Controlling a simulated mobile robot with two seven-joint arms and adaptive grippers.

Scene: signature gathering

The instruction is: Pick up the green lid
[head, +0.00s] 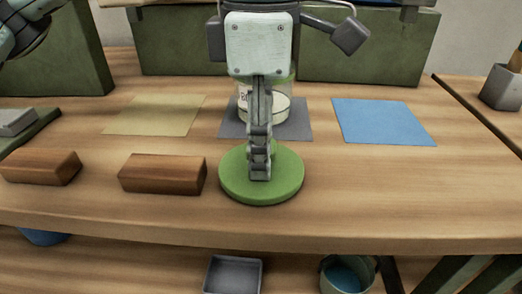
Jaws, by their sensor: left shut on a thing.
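The green lid (284,187) is a flat round disc with a knob in the middle, near the front of the wooden table. My left gripper (260,172) points down over it and is shut on the knob, which the fingers partly hide. The lid looks level; I cannot tell whether it touches the table. A clear jar (283,108) with a white label and pale contents stands behind the gripper on a grey mat (303,128). The gripper hides much of the jar. My right gripper is not in view.
Two brown wooden blocks (162,174) (40,167) lie left of the lid. A tan mat (153,116) and a blue mat (384,122) flank the grey one. Green boxes (368,52) stand along the back. The table right of the lid is clear.

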